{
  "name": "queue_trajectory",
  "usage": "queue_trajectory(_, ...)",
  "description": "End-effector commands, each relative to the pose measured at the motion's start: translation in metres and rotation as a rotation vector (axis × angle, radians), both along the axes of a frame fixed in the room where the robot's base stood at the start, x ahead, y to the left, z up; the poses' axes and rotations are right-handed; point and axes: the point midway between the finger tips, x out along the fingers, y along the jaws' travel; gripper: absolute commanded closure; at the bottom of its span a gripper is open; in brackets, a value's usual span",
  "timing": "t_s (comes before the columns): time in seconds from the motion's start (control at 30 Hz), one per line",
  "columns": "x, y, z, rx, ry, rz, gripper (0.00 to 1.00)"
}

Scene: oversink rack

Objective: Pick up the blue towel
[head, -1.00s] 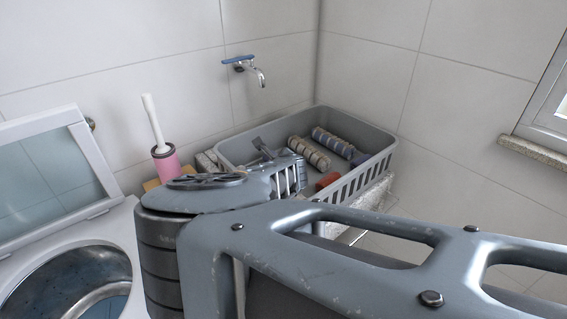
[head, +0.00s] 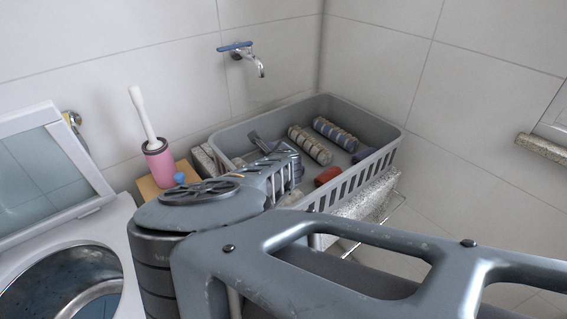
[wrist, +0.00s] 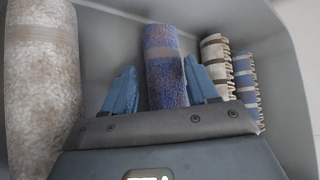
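The blue towel (wrist: 164,50) is a rolled, fuzzy towel lying in the grey basket in the wrist view. My gripper (wrist: 161,72) is open, with one blue finger on each side of the towel. Gaps show between the fingers and the towel, so it is not clamped. The towel's near end is hidden behind the gripper's body. In the head view my gripper (head: 262,145) reaches down into the basket and I cannot make out the blue towel clearly there.
The grey basket's (head: 385,151) walls surround the gripper. A beige towel (wrist: 42,70) lies left of the blue one; striped brown (wrist: 217,68) and striped blue (wrist: 246,85) rolls lie right. A red item (head: 327,175) sits nearer the front wall. A tap (head: 243,54) is above.

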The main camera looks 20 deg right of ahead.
Motion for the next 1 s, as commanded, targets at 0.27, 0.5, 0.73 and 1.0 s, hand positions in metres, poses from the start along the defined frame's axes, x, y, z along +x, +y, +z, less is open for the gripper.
queue_trajectory(0.27,-0.008,-0.002,-0.015,0.0,0.019,-0.002,0.74)
queue_trajectory(0.5,-0.007,-0.001,-0.014,0.0,0.019,-0.001,0.74)
queue_trajectory(0.73,-0.007,-0.001,0.003,0.0,0.017,-0.001,0.75)
queue_trajectory(1.0,-0.023,-0.03,0.049,-0.002,0.013,-0.006,0.75)
